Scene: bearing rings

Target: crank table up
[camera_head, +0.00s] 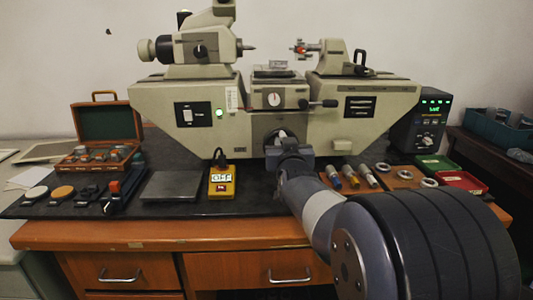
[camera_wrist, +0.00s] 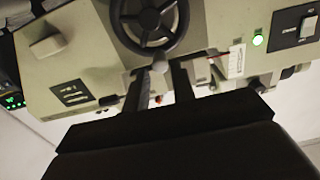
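A beige measuring machine (camera_head: 345,105) stands on the bench, with its small work table (camera_head: 275,73) at the middle between two heads. A dark handwheel (camera_head: 272,137) sits low on the machine's front, partly hidden by my gripper (camera_head: 290,150). The two dark fingers of my gripper (camera_wrist: 161,78) stand apart, one on each side of the knob. A gap shows between knob and fingers, so the gripper is open and empty.
A yellow meter (camera_head: 222,182) and a grey plate (camera_head: 172,186) lie left of my arm. An open wooden case (camera_head: 105,122) is further left. Several cylindrical tools, rings, green and red trays (camera_head: 462,182) lie to the right. A black display box (camera_head: 425,120) stands behind them.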

